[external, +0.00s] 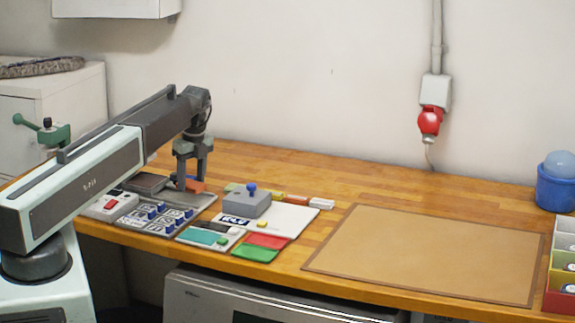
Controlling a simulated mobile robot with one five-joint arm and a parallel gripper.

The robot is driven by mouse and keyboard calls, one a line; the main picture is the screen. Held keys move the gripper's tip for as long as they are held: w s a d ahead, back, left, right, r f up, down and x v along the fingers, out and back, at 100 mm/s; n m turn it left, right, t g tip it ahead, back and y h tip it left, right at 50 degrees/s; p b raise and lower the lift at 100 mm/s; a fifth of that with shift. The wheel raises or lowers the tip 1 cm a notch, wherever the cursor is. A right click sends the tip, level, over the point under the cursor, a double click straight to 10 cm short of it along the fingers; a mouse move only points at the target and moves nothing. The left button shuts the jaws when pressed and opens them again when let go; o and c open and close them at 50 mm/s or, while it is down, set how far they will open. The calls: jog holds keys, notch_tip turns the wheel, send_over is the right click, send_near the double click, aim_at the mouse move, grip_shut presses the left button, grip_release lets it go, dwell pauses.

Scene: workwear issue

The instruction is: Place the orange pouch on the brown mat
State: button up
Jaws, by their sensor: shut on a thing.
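The orange pouch (194,186) shows as a small orange patch at my gripper's fingers, above the grey tray area at the left of the wooden counter. My gripper (191,182) points down and is shut on the pouch; the fingers hide part of it. I cannot tell whether the pouch is clear of what lies under it. The brown mat (425,254) lies flat and empty on the right half of the counter, well to the right of my gripper.
A grey block with a blue knob (243,204) stands on a white board (290,219) between gripper and mat. Red (268,241) and green (256,253) flat pieces lie at the front. A blue pot (556,188) and coloured bins (562,268) stand at the right.

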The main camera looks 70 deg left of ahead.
jog(key=s+d, duration=0.2)
jog(key=shift+s+d+r, duration=0.15)
jog(key=shift+d, duration=0.15)
